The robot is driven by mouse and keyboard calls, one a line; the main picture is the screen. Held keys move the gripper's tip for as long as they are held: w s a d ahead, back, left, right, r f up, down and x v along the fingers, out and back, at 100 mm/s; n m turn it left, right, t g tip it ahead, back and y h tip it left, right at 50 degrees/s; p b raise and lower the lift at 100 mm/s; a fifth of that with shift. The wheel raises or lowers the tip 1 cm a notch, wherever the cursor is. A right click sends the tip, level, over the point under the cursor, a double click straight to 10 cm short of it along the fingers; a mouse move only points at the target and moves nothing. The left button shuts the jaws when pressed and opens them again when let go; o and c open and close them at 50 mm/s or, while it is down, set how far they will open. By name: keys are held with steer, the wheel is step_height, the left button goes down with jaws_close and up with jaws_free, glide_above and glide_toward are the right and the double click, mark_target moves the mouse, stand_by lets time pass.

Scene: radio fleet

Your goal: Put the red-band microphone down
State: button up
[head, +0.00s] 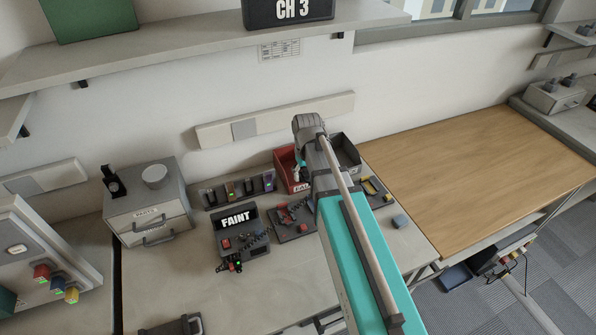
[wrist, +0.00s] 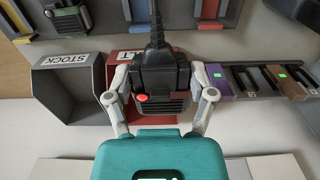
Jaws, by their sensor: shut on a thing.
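My gripper (wrist: 159,95) is shut on a black hand microphone (wrist: 163,78) in the wrist view. The microphone has a red button, a slotted grille and a cord at its top. In the head view, my gripper (head: 299,160) is over the red bin (head: 281,174), and my arm hides most of the microphone.
A grey STOCK bin (wrist: 68,88) stands beside the red bin. A charger rack (head: 240,190) with several slots stands at its other side. The wooden bench top (head: 470,170) at right is clear.

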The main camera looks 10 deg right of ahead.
steer(key=w+f+b, duration=0.3)
steer(key=w, duration=0.1)
steer(key=w+f+b, duration=0.3)
steer(key=w, duration=0.1)
steer(key=w+d+f+b, duration=0.1)
steer(key=w+f+b, duration=0.2)
steer(key=w, duration=0.2)
steer(key=shift+w, duration=0.1)
stand_by(0.5)
steer(key=shift+w+f+b, duration=0.5)
steer(key=shift+f+b, duration=0.25)
steer(key=shift+s+f+b, duration=0.15)
steer(key=shift+f+b, duration=1.1)
steer(key=shift+b, duration=0.05)
steer(key=shift+f, duration=0.2)
